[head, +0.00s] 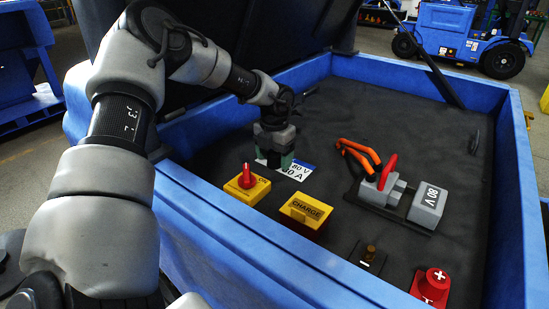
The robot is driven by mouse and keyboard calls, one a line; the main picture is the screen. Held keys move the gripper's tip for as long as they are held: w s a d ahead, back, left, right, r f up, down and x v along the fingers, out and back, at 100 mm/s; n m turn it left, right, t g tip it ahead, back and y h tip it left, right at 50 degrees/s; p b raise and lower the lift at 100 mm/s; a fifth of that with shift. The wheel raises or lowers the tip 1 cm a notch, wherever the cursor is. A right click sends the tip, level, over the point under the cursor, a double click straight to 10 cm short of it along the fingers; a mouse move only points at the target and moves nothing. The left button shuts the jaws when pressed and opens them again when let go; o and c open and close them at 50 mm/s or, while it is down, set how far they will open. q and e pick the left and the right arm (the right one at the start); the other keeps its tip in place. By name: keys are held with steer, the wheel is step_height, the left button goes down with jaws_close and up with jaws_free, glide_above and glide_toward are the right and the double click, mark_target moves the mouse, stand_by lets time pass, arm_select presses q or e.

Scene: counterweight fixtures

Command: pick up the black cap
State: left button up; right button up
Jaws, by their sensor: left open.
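My left gripper (274,158) is open and points down over the white and blue 80 V label, at the back left of the blue box's dark floor. I make out no clear black cap. A small dark disc (474,142) near the right wall could be it, but I cannot tell. It is well to the right of the gripper. The black minus terminal (367,258) at the front shows a bare brass post. The red plus terminal (432,285) has a red cap on it. What lies directly under the gripper is hidden.
A yellow block with a red knob (246,185) and a yellow CHARGE block (305,214) sit just in front of the gripper. A grey connector with orange cables (358,157) and an 80 V block (427,205) stand to the right. Blue walls (525,190) surround the floor.

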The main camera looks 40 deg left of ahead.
mark_target(278, 153)
arm_select(q)
steer(key=c, duration=0.7)
steer(key=shift+c, duration=0.2)
steer(key=shift+r, duration=0.1)
steer(key=shift+r, duration=0.45)
steer(key=r, duration=0.2)
steer(key=d+r, duration=0.1)
steer(key=shift+d+r, duration=0.1)
steer(key=shift+r, duration=0.3)
steer(key=d+r, duration=0.6)
steer(key=d, duration=0.4)
steer(key=shift+d+r+b, duration=0.15)
steer(key=shift+d+b, duration=0.15)
steer(key=shift+b, duration=0.15)
arm_select(e)
steer(key=shift+w+a+r, duration=0.15)
steer(key=shift+w+r, duration=0.6)
steer(key=shift+w, duration=0.2)
steer(key=shift+w, duration=0.25)
